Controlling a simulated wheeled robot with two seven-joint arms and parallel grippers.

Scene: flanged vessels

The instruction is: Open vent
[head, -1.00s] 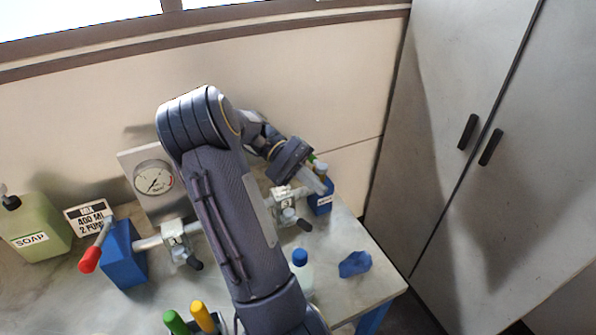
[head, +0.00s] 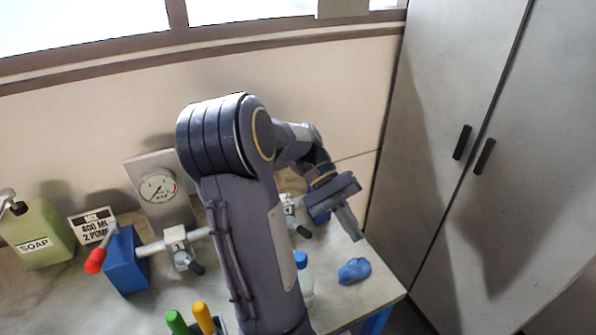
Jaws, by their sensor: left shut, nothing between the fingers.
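My left gripper (head: 349,228) is shut and empty, over the right end of the bench and above the blue crumpled thing. Its arm crosses the middle of the view. A pipe with small metal valves runs along the bench. The left valve (head: 177,240) has a black handle (head: 197,269) angled down to the right. The right valve (head: 289,203) is mostly hidden behind my arm; a black handle (head: 304,232) shows by it. A blue block (head: 318,216) at the pipe's right end is mostly covered by my gripper. I cannot tell which part is the vent. My right gripper is out of view.
A blue block (head: 126,265) with a red-tipped lever (head: 95,261) stands left. A gauge panel (head: 160,189), a soap bottle (head: 40,235) and a sign (head: 93,226) stand behind. A blue-capped bottle (head: 302,262), blue crumpled thing (head: 354,271) and green and yellow handles (head: 203,317) are nearer. Grey cabinet (head: 450,210) right.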

